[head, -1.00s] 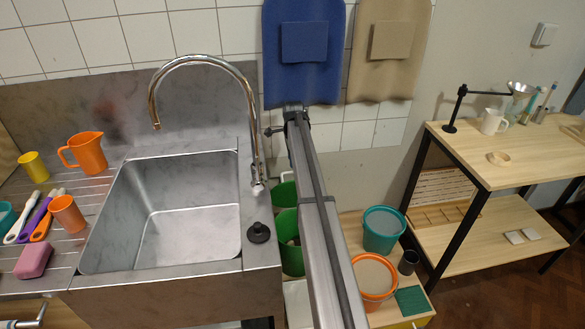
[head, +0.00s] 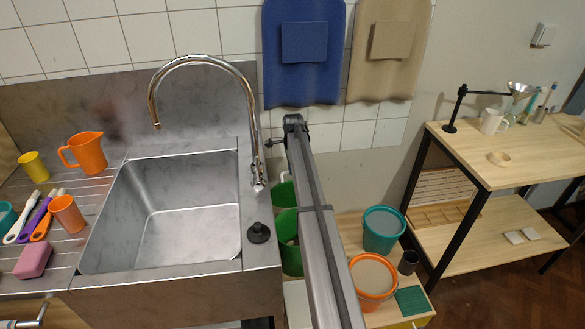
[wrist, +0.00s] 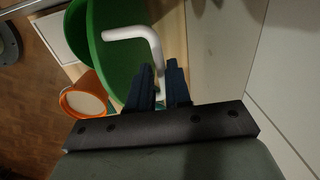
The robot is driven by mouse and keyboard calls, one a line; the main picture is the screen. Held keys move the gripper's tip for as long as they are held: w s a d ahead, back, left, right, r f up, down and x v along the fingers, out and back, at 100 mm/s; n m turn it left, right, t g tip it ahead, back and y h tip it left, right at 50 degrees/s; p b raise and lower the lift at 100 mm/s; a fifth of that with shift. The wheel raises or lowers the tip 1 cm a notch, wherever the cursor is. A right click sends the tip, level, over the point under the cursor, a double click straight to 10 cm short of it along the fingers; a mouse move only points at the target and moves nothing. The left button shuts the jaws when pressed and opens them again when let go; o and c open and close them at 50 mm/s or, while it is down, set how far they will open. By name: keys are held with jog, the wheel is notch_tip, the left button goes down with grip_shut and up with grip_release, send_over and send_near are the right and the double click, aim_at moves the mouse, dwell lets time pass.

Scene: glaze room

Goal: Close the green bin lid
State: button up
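The green bin (head: 289,261) stands on the low wooden surface right of the sink, mostly hidden behind my arm in the head view. A second green piece shows above it, probably the raised lid (head: 283,196). In the wrist view the green lid (wrist: 118,62) fills the upper left, with a bent white handle (wrist: 130,33) on it. My gripper (wrist: 163,72) has its two dark fingers close together with the lower end of the handle between them; it looks shut on the handle. The fingertips are hidden in the head view.
A teal bucket (head: 383,229), an orange bucket (head: 373,277), a dark cup (head: 408,262) and a green sponge (head: 411,300) sit right of my arm. The steel sink (head: 190,215) and faucet (head: 205,60) are on the left. A shelf table (head: 510,150) stands at right.

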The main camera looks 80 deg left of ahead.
grip_shut()
dwell(1.0)
